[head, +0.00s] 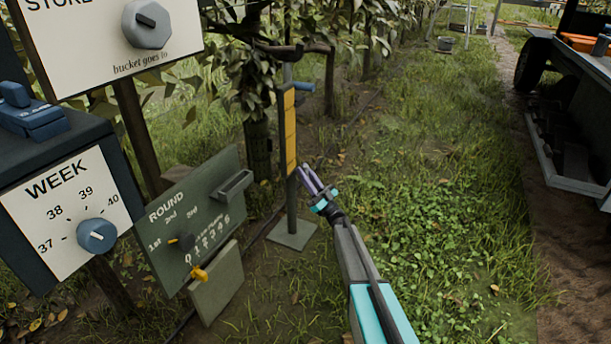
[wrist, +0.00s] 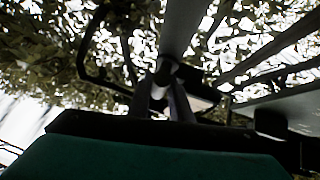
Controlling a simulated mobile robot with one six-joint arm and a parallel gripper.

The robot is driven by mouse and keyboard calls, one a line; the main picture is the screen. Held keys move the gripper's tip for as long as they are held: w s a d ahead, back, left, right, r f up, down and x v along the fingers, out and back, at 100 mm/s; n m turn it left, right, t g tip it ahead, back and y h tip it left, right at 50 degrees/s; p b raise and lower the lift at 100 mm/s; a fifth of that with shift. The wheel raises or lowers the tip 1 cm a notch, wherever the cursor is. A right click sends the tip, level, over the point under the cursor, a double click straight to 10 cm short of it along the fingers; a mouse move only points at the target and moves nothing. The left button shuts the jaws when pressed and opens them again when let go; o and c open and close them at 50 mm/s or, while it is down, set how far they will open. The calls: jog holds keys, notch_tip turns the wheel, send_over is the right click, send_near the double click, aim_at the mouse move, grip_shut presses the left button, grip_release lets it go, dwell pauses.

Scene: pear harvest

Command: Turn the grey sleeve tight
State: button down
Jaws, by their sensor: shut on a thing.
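My gripper (head: 306,171) is low beside the thin grey post with the yellow plate (head: 289,130) in the head view. Its purple fingers point up and to the left. In the wrist view the two fingers (wrist: 163,84) close on a small round grey part, which I take to be the grey sleeve (wrist: 166,70). A grey pole (wrist: 185,25) rises from it toward the top of the picture. The sleeve is dark and small, and its marks and thread cannot be seen. In the head view I cannot make out the sleeve at the fingertips.
A green ROUND board (head: 190,222) and a WEEK dial (head: 96,235) stand at the left, with a STORE sign (head: 100,40) above. A blue handle (head: 305,87) sticks out near the post's top. A cart (head: 570,90) stands at the right. Grass between is open.

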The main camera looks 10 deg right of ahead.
jog(key=shift+w, duration=0.15)
jog(key=c, duration=1.7)
grip_release()
jog(key=shift+o, duration=0.2)
jog(key=v, duration=1.4)
jog(key=shift+p, duration=0.3)
jog(key=shift+a+r, duration=0.1)
jog(key=shift+r, duration=0.05)
